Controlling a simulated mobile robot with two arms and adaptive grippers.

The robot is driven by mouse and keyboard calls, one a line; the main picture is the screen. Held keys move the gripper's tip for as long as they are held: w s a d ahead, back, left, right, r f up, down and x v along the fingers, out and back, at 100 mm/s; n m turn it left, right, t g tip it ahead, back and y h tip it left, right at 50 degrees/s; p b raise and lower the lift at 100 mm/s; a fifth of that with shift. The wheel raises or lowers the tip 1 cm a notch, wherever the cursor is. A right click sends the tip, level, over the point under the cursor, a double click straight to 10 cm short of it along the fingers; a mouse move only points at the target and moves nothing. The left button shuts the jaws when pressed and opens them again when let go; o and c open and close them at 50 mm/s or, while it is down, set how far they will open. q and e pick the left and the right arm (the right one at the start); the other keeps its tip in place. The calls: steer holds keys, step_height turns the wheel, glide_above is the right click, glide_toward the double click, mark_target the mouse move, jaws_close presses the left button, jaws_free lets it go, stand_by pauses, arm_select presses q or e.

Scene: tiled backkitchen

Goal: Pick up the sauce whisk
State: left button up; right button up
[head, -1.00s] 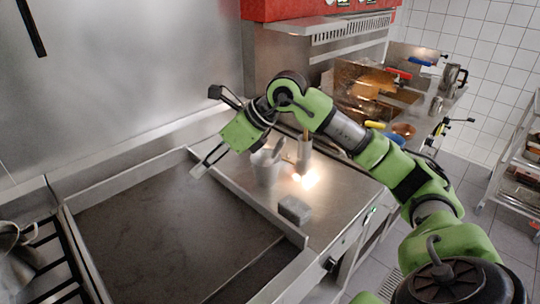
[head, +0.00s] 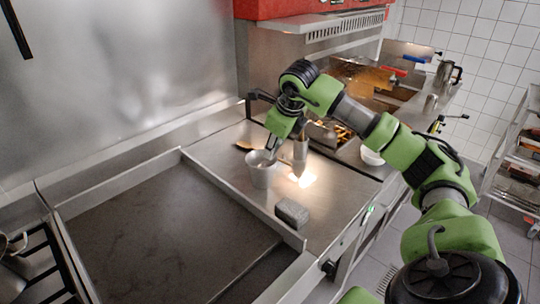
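My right gripper (head: 258,125) comes in from the right and is open, with one finger towards the back wall and the other pointing down near the cup's rim. Below it a pale metal cup (head: 261,174) stands upright on the steel counter. A slim utensil end shows at the cup's mouth, partly hidden by the finger; I cannot tell whether it is the sauce whisk. A taller steel cylinder (head: 300,156) stands just right of the cup, partly behind my gripper. I cannot clearly make out the whisk. My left gripper is not in view.
A grey block (head: 292,213) lies on the counter in front of the cup. A wide griddle with raised rims (head: 225,180) fills the left. A white bowl (head: 371,156) and food bins stand behind my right arm. A red-topped hood (head: 310,12) overhangs the back.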

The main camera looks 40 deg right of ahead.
steer(key=p+x, duration=0.2)
steer(key=x, duration=0.2)
steer(key=shift+s+f, duration=0.15)
steer(key=shift+d+f, duration=0.2)
steer(key=shift+f, duration=0.3)
jaws_close()
